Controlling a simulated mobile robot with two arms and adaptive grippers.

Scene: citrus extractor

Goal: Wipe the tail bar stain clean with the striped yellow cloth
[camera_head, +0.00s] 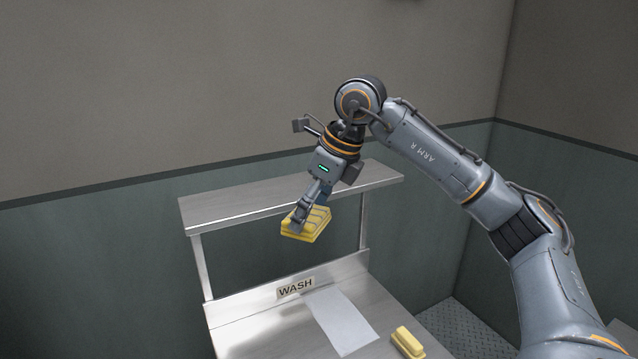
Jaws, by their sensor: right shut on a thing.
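My right gripper (303,210) is shut on a yellow folded cloth (316,231) with darker stripes. It holds the cloth in the air, in front of the raised shelf and above the steel table. The fingers point down and cover part of the cloth. My left gripper is not in view. I see no tail bar and no stain that I can make out.
A steel table (262,335) has a "WASH" label (296,287) and a raised shelf (235,208) on posts at its back. A pale sheet (341,321) and a small yellow block-like item (407,341) lie on it. The walls stand close behind.

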